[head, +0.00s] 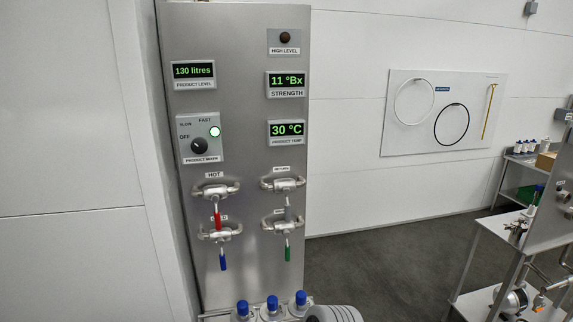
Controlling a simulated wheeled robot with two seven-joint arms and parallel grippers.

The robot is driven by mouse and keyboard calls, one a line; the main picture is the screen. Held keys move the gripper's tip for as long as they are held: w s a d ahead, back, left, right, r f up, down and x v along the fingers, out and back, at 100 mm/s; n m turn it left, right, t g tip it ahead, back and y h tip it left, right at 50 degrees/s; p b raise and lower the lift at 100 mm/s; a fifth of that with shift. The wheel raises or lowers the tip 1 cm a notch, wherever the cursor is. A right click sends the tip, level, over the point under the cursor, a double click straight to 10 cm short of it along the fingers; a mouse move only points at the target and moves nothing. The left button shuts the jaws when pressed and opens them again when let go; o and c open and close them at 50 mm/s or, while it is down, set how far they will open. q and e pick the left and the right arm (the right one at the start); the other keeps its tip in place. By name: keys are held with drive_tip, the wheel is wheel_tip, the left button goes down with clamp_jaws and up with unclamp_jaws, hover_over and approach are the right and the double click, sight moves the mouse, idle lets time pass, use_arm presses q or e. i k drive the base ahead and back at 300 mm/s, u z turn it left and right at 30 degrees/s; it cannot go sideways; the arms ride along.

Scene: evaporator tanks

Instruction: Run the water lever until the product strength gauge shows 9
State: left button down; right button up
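The strength gauge (287,84) on the steel panel reads 11 °Bx in green digits. Below the HOT valve with its red lever (217,218) is a lower left valve with a blue lever (223,262) pointing straight down. The lower valve's label is partly covered by the red lever and cannot be read; blue suggests water. On the right, an upper valve has a grey lever (288,213) and a lower valve has a green lever (287,253), both hanging down.
The product level display (193,71) reads 130 litres and the product temp display (287,130) 30 °C. The mixer knob (199,146) has a lit lamp beside it. Blue-capped bottles (272,305) stand at the panel's foot. A steel bench (490,235) stands at right.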

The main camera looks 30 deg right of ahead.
sight(285, 234)
drive_tip(key=k, duration=1)
drive_tip(key=z, duration=1.35)
drive_tip(key=i, duration=1.05)
drive_tip(key=u, duration=1.25)
